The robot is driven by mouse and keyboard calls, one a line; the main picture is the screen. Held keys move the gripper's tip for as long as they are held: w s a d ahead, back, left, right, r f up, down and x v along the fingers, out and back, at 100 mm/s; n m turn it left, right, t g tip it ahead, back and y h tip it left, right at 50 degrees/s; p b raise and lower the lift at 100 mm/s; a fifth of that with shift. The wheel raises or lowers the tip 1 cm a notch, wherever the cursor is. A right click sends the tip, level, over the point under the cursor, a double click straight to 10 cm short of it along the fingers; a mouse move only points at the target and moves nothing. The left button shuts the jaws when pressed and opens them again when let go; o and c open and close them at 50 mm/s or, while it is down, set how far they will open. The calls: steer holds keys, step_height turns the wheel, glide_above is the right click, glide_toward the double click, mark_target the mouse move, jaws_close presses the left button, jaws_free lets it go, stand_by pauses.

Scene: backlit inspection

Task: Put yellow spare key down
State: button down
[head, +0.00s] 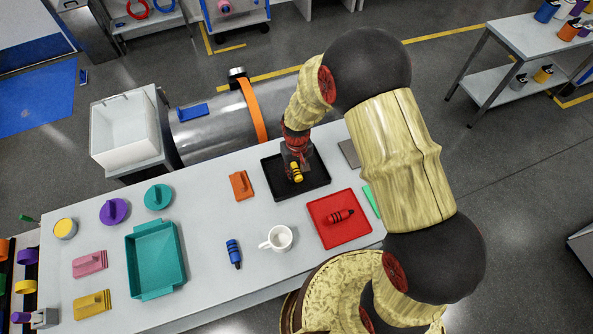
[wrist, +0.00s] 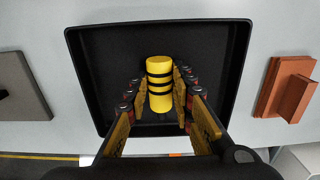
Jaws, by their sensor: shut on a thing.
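The yellow spare key (head: 296,173) is a yellow cylinder with black bands. It also shows in the wrist view (wrist: 159,68), between the two fingers. My gripper (head: 297,166) is shut on it, with a finger on each side; it shows in the wrist view too (wrist: 160,98). The key and fingertips are over the black tray (head: 319,181), inside its outline in both views. The tray's rim shows in the wrist view (wrist: 72,75). I cannot tell whether the key touches the tray floor.
An orange block with a handle (head: 240,186) lies left of the black tray. A red tray (head: 331,233) holds a red banded cylinder (head: 341,215). A white mug (head: 278,238) and a blue banded cylinder (head: 234,253) stand nearer. A teal tray (head: 157,258) lies farther left.

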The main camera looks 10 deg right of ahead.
steer(key=shift+f, duration=0.15)
steer(key=c, duration=1.6)
jaws_free()
steer(key=shift+o, duration=0.3)
